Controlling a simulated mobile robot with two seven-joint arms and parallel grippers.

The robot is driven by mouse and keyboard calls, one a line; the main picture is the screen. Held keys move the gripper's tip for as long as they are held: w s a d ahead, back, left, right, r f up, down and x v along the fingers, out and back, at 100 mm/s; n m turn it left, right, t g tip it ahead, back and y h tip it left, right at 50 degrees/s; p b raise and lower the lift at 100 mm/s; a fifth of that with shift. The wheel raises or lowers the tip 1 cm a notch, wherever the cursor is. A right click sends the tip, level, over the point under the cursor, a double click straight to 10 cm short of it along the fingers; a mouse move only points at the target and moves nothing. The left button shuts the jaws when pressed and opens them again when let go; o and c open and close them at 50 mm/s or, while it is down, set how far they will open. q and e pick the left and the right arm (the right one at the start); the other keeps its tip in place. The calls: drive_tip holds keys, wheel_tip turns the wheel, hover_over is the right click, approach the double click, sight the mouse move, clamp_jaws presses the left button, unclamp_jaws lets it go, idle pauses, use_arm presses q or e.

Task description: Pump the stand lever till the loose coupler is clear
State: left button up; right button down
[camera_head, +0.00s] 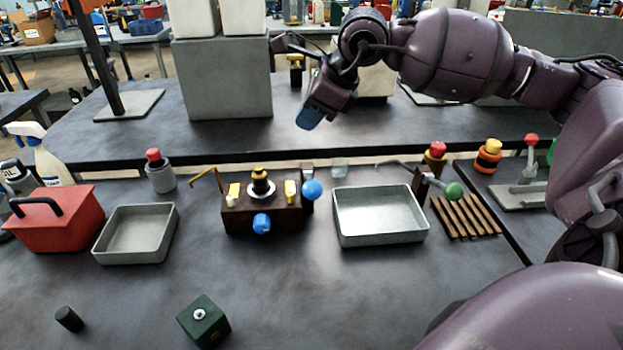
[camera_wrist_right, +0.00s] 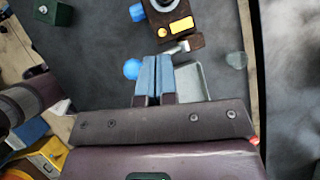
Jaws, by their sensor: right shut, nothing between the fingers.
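The brown stand (camera_head: 262,214) sits mid-table, with a black and yellow coupler (camera_head: 260,180) upright on its top. Whether that coupler is seated or loose I cannot tell. A lever with a blue ball knob (camera_head: 312,190) is at the stand's right side; a blue knob (camera_head: 261,223) is on its front. My right gripper (camera_head: 309,118) is shut and empty, raised behind and above the stand, apart from the lever. In the right wrist view its blue fingers (camera_wrist_right: 157,75) are together, with the blue ball (camera_wrist_right: 132,68) beside them and the stand (camera_wrist_right: 170,28) beyond. My left gripper is not seen.
An empty grey tray (camera_head: 379,215) stands right of the stand, another tray (camera_head: 136,234) left. A red toolbox (camera_head: 58,218) is far left. A green block (camera_head: 203,321) and a black cylinder (camera_head: 69,318) lie near the front.

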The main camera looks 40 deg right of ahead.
sight(310, 183)
drive_tip(key=f, duration=0.2)
drive_tip(key=s+a+f+b, duration=0.1)
drive_tip(key=f, duration=0.1)
drive_tip(key=s+f, duration=0.1)
drive_tip(key=f, duration=0.1)
drive_tip(key=shift+s+a, duration=0.2)
drive_tip(key=shift+s+a+f, duration=0.1)
drive_tip(key=shift+f, duration=0.15)
use_arm(q)
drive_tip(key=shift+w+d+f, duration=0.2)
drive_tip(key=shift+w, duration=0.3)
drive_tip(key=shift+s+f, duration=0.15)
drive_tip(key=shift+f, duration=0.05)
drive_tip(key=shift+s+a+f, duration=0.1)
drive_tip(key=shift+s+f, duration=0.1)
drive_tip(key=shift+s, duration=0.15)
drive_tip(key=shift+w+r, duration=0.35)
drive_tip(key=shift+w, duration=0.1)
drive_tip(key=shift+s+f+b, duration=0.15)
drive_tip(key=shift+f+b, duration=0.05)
drive_tip(key=shift+b, duration=0.1)
use_arm(e)
drive_tip(key=shift+s+a+f, duration=0.1)
drive_tip(key=shift+s+f, duration=0.1)
drive_tip(key=shift+f, duration=0.2)
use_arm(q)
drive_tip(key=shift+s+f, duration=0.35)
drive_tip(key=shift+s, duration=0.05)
